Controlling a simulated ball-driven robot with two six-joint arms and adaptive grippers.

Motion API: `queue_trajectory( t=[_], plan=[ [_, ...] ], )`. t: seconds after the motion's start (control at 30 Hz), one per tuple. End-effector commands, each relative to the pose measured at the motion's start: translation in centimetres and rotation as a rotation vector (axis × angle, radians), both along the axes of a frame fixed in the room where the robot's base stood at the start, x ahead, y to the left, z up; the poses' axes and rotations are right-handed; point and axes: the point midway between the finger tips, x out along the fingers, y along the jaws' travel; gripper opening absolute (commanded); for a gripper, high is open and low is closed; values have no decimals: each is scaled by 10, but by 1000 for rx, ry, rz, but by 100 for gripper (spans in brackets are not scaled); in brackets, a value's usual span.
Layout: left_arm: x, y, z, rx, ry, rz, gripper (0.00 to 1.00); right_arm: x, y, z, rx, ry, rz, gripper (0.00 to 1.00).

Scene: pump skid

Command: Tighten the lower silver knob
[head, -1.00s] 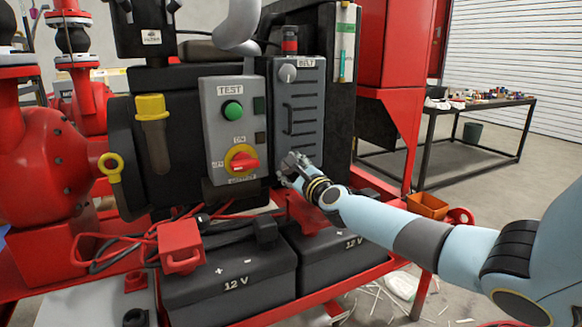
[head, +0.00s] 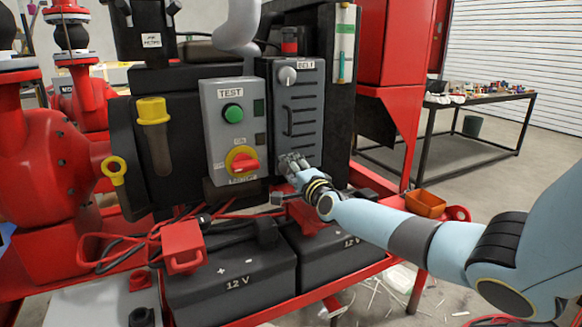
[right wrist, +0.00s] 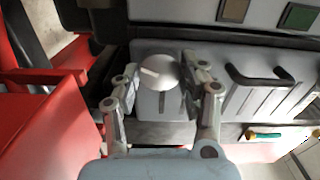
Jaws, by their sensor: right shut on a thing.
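The lower silver knob (right wrist: 155,74) is a round silver disc with a pale bar across its face, set near the end of the grey belt panel (head: 310,125). My right gripper (right wrist: 160,68) has one finger on each side of this knob and is shut on it. In the head view my right gripper (head: 291,163) is at the panel's lower end and hides the knob. The upper silver knob (head: 288,76) sits under the BELT label, clear of the gripper. My left gripper is not in view.
The grey test box (head: 232,130), with a green button and a red rotary switch, stands just left of the panel. A black handle (right wrist: 258,75) is beside the held knob. Black 12 V batteries (head: 230,285) and red cables lie below the arm.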

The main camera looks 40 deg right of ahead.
Motion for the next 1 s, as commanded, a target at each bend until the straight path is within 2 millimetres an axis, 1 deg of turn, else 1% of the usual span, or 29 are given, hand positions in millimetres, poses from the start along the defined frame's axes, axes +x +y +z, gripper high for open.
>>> queue_trajectory(
  t=[0.2,0.43,0.63,1.0],
  plan=[
    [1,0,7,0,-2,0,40,0,1,0,-143,49,1,10],
    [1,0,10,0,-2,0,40,0,1,0,-241,78,1,10],
    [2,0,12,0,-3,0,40,0,1,-1,-278,91,1,10],
    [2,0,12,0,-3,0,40,0,1,-2,-286,95,2,10]
  ],
)
